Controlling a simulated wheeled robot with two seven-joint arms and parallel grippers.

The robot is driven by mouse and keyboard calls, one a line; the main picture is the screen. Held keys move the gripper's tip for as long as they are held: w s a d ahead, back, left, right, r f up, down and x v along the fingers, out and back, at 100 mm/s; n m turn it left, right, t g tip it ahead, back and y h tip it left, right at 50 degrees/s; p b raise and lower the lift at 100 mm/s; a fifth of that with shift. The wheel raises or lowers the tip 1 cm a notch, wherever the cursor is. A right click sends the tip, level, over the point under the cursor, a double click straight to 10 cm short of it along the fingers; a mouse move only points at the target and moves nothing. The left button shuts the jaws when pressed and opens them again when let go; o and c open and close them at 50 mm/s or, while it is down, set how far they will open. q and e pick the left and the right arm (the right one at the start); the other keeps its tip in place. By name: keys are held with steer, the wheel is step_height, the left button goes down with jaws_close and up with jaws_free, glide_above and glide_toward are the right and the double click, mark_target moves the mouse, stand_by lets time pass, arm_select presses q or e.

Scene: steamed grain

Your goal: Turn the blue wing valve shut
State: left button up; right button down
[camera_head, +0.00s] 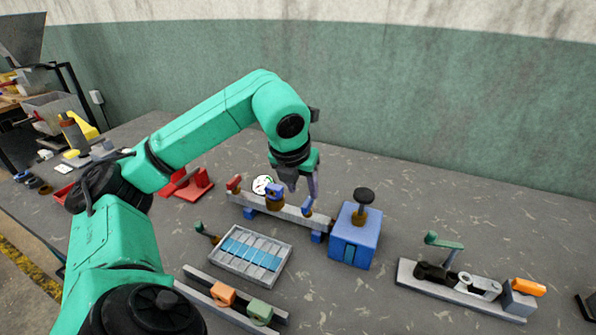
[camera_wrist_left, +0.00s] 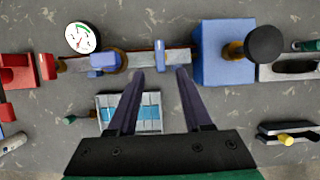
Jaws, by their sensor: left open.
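A pipe assembly (camera_head: 290,212) on blue feet stands on the grey table. Near its right end is an upright blue wing handle (camera_head: 307,207), also seen in the left wrist view (camera_wrist_left: 160,55). A second blue part (camera_head: 274,190) sits on a brass-coloured body further left; it shows as a blue block (camera_wrist_left: 103,61) in the wrist view. My left gripper (camera_head: 302,192) is over the right part of the pipe, pointing down. In the wrist view its open fingers (camera_wrist_left: 160,73) have the right-hand blue wing between their tips, with a gap on both sides. My right gripper is out of view.
A blue box (camera_head: 352,244) with a black knob stands close right of the pipe. A round gauge (camera_head: 262,184) and red handle (camera_head: 234,183) are left. A grey tray (camera_head: 248,255) lies in front. A green-handled fixture (camera_head: 460,287) is further right.

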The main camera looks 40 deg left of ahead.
arm_select(q)
steer(key=p+v, duration=0.1)
steer(key=v, duration=0.7)
steer(key=shift+p, duration=0.35)
